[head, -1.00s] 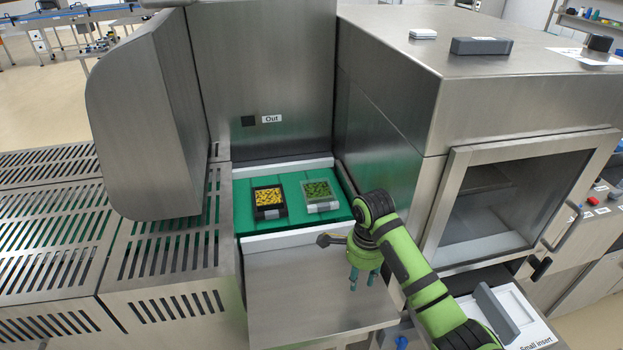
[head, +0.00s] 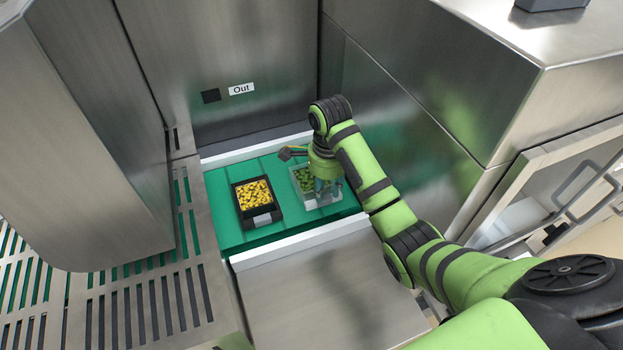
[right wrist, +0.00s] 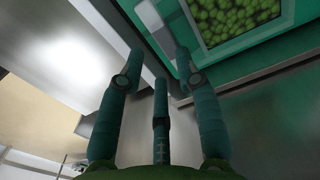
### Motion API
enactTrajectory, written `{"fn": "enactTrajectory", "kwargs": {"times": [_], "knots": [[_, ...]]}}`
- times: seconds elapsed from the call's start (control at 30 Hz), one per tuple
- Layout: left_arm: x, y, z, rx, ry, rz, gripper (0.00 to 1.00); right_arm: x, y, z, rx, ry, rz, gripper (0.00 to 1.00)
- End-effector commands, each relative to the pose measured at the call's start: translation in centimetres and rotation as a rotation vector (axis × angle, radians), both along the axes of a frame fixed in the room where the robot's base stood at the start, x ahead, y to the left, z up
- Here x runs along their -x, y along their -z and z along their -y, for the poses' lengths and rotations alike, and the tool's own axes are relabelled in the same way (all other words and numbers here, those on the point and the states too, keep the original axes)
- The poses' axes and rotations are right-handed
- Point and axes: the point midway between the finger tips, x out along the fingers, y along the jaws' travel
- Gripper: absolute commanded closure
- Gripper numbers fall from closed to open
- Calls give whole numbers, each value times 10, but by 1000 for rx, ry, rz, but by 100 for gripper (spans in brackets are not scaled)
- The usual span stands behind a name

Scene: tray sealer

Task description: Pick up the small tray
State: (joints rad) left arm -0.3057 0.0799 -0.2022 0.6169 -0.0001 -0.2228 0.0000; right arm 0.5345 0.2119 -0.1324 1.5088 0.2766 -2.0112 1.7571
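A clear tray (head: 308,203) filled with green pieces sits on the green belt, on the right. A black tray (head: 237,202) with yellow pieces sits left of it. They look close in size, so I cannot tell which is called small. My right gripper (head: 328,187) is over the right part of the clear tray and hides some of it. In the right wrist view its three fingers (right wrist: 158,62) are spread, with nothing between them. The clear tray (right wrist: 203,40) shows there at the upper right, beyond the fingertips. I cannot tell whether a finger touches it. My left gripper is not in view.
The green belt (head: 225,225) has white rails in front and behind. A steel wall with an "Out" label (head: 241,89) stands behind, and a steel housing (head: 410,90) stands close on the right. A slotted steel cover (head: 150,300) lies to the left.

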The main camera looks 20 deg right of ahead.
Motion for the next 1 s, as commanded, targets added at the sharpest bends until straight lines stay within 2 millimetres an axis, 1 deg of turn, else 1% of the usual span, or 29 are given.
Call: {"fn": "enactTrajectory", "kwargs": {"times": [0.03,0.1,0.17,0.23,0.27,0.3,0.33,0.4,0.5,0.57,0.73,0.77,0.8,0.83,0.87,1.0], "knots": [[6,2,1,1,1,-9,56,0,4,-1,-4,-1,-2,66],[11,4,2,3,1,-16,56,1,8,0,-2,0,-3,66],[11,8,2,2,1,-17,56,1,15,0,-1,0,-4,66],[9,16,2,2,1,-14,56,0,27,0,0,0,-5,66],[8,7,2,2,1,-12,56,1,25,1,2,0,-8,66],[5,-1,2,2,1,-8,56,1,29,1,2,0,-9,66],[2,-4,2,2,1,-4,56,1,34,1,2,-1,-9,66],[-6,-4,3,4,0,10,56,0,45,1,2,-1,-7,66],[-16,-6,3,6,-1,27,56,-1,54,1,1,-1,-4,66],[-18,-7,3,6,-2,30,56,-1,56,1,1,-1,-3,66],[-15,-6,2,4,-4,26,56,-1,57,1,1,-1,-2,66],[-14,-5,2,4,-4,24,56,-1,57,1,1,-1,-2,70],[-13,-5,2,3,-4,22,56,-1,57,1,1,-1,-2,86],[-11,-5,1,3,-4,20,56,-1,57,1,1,-1,-2,98],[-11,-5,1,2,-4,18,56,-1,57,1,1,-1,-2,100],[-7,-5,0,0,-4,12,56,-1,57,1,1,-1,-1,100]]}}
